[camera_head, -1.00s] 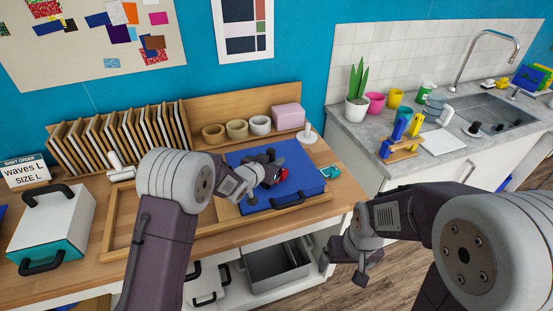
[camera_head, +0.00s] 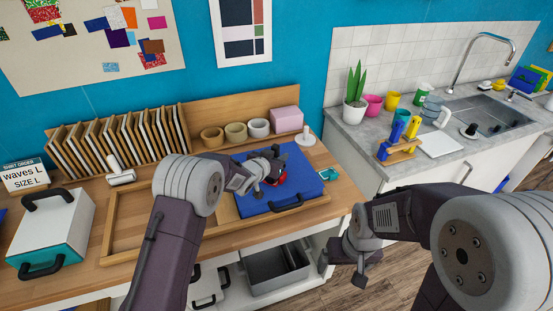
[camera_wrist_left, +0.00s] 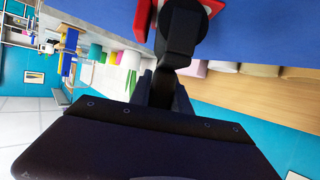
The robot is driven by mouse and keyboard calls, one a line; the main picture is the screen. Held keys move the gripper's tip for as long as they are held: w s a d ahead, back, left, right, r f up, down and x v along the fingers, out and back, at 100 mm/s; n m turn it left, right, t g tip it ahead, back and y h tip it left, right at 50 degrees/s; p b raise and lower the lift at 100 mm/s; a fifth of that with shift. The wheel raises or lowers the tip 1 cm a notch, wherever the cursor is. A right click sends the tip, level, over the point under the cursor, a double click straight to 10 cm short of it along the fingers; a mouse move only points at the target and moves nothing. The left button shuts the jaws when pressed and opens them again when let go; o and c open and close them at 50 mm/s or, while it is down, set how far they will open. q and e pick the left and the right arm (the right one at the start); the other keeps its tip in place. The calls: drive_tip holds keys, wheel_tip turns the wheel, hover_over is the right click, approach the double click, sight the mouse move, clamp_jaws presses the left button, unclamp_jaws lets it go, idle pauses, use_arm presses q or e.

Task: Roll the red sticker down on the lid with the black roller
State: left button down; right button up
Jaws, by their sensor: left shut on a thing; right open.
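The blue lid (camera_head: 300,172) is the flat top of a box with a black handle, on the wooden table. A small part of the red sticker (camera_head: 283,179) shows on it beside my left gripper (camera_head: 272,166), which covers the rest. In the left wrist view, the black roller (camera_wrist_left: 182,30) stands out from my left gripper, shut on it, with its head at the red sticker (camera_wrist_left: 145,18) over the blue lid (camera_wrist_left: 260,30). I cannot tell if the roller presses on the sticker. My right gripper (camera_head: 345,268) is open and empty, in front of the table's right end.
A wooden frame tray (camera_head: 113,240) lies left of the lid. A white roller (camera_head: 121,178), a rack of boards (camera_head: 120,140) and tape rolls (camera_head: 236,133) stand behind. A white box (camera_head: 55,232) is at far left. An open grey bin (camera_head: 275,270) is below.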

use_arm(q)
drive_tip(key=shift+w+d+p, duration=0.2)
drive_tip(key=shift+w+d, duration=0.15)
drive_tip(key=shift+w, duration=0.25)
drive_tip(key=shift+w+d+p, duration=0.2)
drive_tip(key=shift+w+d, duration=0.1)
drive_tip(key=shift+w, duration=0.3)
drive_tip(key=shift+s, duration=0.1)
drive_tip(key=shift+s+a+f, duration=0.15)
drive_tip(key=shift+s+a+b, duration=0.25)
drive_tip(key=shift+s+a, duration=0.1)
drive_tip(key=shift+s, duration=0.3)
drive_tip(key=shift+s+a+b, duration=0.25)
drive_tip(key=shift+s+a, duration=0.1)
drive_tip(key=shift+s, duration=0.3)
wheel_tip(320, 180, up, 8)
drive_tip(key=p, duration=0.6)
